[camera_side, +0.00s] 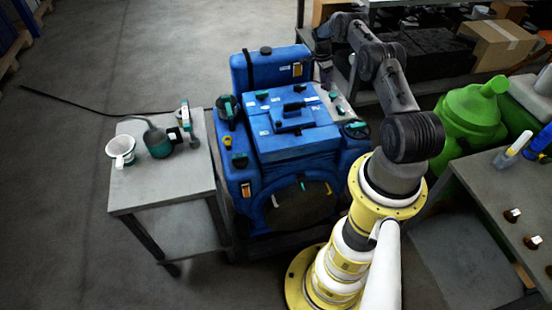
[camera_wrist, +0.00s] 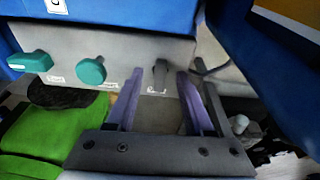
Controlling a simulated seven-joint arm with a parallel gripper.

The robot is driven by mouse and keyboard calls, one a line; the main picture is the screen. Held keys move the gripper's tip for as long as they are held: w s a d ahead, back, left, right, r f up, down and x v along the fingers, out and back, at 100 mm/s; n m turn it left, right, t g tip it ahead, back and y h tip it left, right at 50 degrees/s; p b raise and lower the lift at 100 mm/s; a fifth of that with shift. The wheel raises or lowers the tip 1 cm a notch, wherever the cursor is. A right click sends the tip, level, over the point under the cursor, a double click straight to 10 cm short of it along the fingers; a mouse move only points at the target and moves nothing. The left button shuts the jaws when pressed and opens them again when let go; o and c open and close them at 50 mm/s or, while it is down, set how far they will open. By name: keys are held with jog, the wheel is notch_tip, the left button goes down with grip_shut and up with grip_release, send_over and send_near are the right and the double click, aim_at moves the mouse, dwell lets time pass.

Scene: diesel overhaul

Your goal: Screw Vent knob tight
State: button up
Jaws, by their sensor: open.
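In the wrist view a grey panel (camera_wrist: 120,58) on the blue engine carries a teal lever-shaped knob (camera_wrist: 30,62) at left and a round teal knob (camera_wrist: 90,71) in the middle. A small dark fitting (camera_wrist: 161,72) stands at its right. The labels are too blurred to tell which is the Vent knob. My gripper (camera_wrist: 160,74) is open, its purple fingers spread to either side of the dark fitting. Nothing is visibly held; contact with the panel cannot be told. In the side view my gripper (camera_side: 322,62) is above the engine's right rear, beside the blue tank.
The blue engine (camera_side: 290,140) bears several dark and teal fittings. A grey table (camera_side: 165,185) at left holds a white cup-like part (camera_side: 121,150) and a teal-and-grey part (camera_side: 157,142). A green machine (camera_side: 470,118) and a workbench (camera_side: 510,205) stand at right. The left floor is mostly clear.

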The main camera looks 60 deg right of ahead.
jog(key=shift+r, duration=2.75)
jog(key=shift+r, duration=1.95)
